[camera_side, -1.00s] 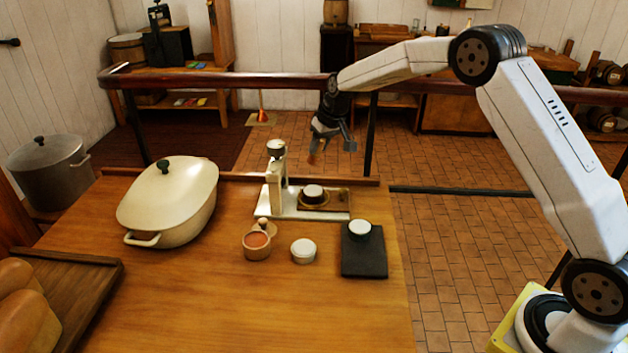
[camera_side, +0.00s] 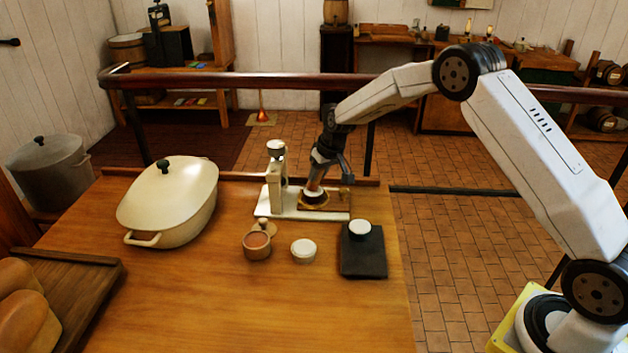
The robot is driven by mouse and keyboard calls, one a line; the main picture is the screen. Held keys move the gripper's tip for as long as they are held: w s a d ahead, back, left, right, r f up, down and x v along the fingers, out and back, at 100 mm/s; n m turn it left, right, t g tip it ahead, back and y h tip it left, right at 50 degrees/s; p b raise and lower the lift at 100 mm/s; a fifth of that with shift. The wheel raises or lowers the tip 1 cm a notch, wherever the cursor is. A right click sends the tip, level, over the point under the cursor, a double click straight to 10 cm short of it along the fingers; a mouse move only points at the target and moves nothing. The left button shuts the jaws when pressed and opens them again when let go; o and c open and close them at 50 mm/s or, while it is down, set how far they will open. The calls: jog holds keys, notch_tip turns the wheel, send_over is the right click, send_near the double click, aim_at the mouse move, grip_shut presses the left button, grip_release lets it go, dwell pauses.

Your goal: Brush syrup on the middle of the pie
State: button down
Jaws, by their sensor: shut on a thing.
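My gripper (camera_side: 319,175) is low over the white stand (camera_side: 270,210), shut on a slim brush with an orange-brown lower end (camera_side: 313,187). The brush points down at the small brown dish (camera_side: 328,202) on the stand. The pale round top on that dish, which looks like a small pie, is now mostly hidden behind the brush and gripper. I cannot tell whether the brush touches it. A small tan cup (camera_side: 257,251) of reddish-brown stuff, likely the syrup, stands in front of the stand.
A white round pot (camera_side: 303,251) stands right of the cup. A dark slab (camera_side: 364,258) holds another white-topped round thing (camera_side: 360,228). A large cream lidded pot (camera_side: 170,205) is at left, and bread (camera_side: 28,310) lies on a wooden tray. The front middle of the table is clear.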

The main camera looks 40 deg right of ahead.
jog(key=shift+s+a, duration=0.45)
jog(key=shift+w+d, duration=0.75)
jog(key=shift+d, duration=0.05)
jog(key=shift+s+a, duration=0.75)
jog(key=shift+w+d, duration=0.75)
jog(key=shift+w+r, duration=0.1)
jog(key=shift+r, duration=4)
jog(key=shift+f, duration=0.1)
jog(key=shift+w+a+f, duration=0.25)
jog(key=shift+a+f, duration=0.05)
jog(key=shift+f, duration=0.05)
